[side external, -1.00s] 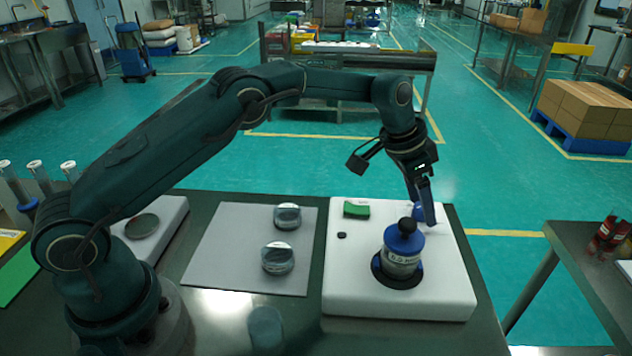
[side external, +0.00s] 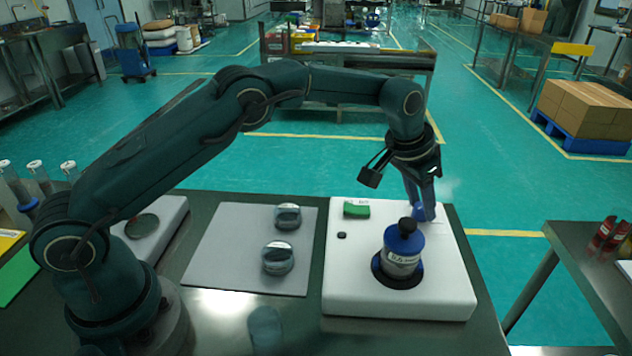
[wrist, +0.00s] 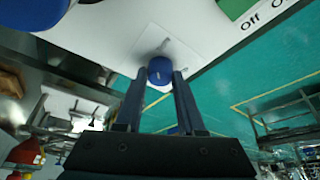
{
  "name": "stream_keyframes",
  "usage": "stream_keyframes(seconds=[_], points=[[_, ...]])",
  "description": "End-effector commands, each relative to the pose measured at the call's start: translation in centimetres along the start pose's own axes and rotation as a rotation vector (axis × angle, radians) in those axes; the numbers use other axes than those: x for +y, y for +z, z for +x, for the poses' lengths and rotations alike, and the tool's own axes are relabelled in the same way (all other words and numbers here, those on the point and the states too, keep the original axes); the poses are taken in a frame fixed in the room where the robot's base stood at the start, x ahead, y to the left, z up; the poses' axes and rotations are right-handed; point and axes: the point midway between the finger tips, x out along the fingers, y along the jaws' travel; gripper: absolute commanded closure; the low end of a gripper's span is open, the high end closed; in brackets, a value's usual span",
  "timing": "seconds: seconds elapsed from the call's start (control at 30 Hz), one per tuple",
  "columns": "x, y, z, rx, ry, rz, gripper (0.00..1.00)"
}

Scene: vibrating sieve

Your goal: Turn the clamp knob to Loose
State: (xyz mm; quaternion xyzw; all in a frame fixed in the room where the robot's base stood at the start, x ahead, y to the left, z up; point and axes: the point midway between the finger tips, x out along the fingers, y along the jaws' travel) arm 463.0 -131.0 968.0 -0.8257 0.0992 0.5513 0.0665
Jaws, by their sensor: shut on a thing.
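The clamp knob is a small blue knob (wrist: 160,70) at the back right of the white sieve base (side external: 445,290). My gripper (side external: 424,212) points down at it, with its two dark fingers shut on the knob's sides. In the wrist view my gripper (wrist: 160,82) has one finger on each side of the knob. Grey marks show on the pale plate around the knob, but their wording is too small to read. In the side view the fingers partly hide the knob.
A blue and clear sieve vessel with a black top (side external: 404,255) stands on the base in front of my gripper. A green switch (side external: 356,210) and a small black button (side external: 342,235) are to the left. Two glass jars stand on a grey mat (side external: 215,268).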

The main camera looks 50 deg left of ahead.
Motion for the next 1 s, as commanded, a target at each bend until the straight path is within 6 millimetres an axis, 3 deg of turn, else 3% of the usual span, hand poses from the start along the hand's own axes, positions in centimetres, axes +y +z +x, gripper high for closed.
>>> stream_keyframes(seconds=[0.4, 1.0], points=[[0.31, -0.03, 0.06, 0.000, -0.132, -0.316, 1.00], [0.34, 0.00, 0.05, -0.002, -0.192, -0.464, 1.00]])
